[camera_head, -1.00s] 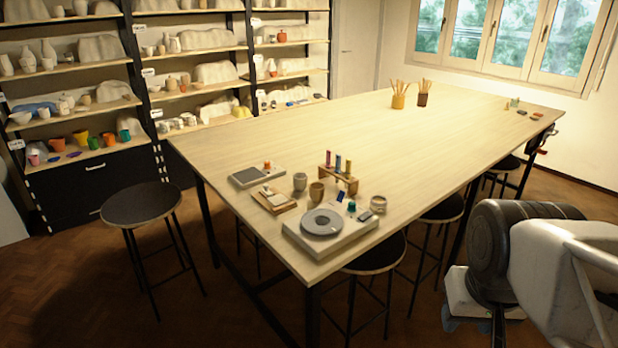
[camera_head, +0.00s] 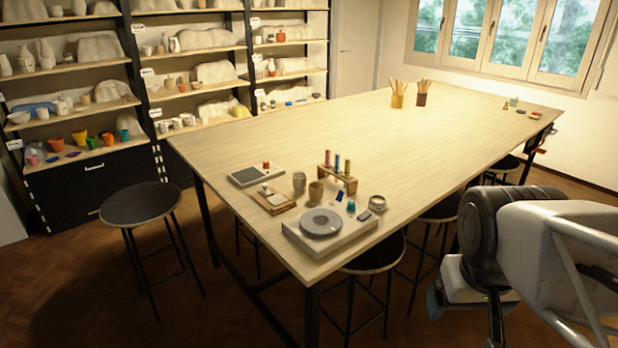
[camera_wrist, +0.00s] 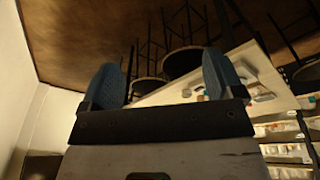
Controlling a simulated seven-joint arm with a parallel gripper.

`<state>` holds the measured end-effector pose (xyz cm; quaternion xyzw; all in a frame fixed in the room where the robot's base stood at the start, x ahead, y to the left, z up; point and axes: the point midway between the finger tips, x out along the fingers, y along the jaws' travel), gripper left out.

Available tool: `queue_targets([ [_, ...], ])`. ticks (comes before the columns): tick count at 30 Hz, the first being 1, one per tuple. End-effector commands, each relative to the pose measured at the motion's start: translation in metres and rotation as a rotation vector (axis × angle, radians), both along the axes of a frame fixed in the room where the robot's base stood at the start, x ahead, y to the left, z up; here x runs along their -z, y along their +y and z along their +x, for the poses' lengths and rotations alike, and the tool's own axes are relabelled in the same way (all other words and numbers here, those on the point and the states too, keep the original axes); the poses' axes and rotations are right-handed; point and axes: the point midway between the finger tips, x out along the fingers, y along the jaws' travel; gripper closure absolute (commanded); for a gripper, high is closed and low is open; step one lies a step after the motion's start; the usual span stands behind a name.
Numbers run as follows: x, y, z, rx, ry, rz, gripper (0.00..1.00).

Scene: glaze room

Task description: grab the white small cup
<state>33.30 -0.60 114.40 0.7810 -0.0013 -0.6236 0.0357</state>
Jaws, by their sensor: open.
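Several small cups stand at the near end of the table. A pale, whitish-grey cup (camera_head: 377,203) is at the right, near the table edge. A grey cup (camera_head: 299,182) and a brown cup (camera_head: 316,191) stand close together to its left. Which one counts as the white small cup is not certain; small white vessels also stand on the shelves. My gripper is off the table to the lower right in the head view, well away from the cups. In the wrist view my gripper (camera_wrist: 163,82) has its two blue fingers wide apart, with nothing between them.
A banding wheel (camera_head: 321,223) on a board, a scale (camera_head: 256,175), a rack of coloured tubes (camera_head: 338,178) and small blue items crowd this table end. The table's middle (camera_head: 330,125) is clear. Stools (camera_head: 142,204) stand around it. Shelves of pottery line the back left.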

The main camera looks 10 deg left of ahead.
Motion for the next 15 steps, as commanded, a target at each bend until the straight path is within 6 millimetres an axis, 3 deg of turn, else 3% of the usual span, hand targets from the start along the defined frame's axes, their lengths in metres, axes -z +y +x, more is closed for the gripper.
queue_targets([
  [8, -0.012, -0.001, 0.057, -0.186, 0.033, -0.15, 0.13],
  [15, -0.02, 0.004, 0.12, -0.387, 0.069, -0.306, 0.13],
])
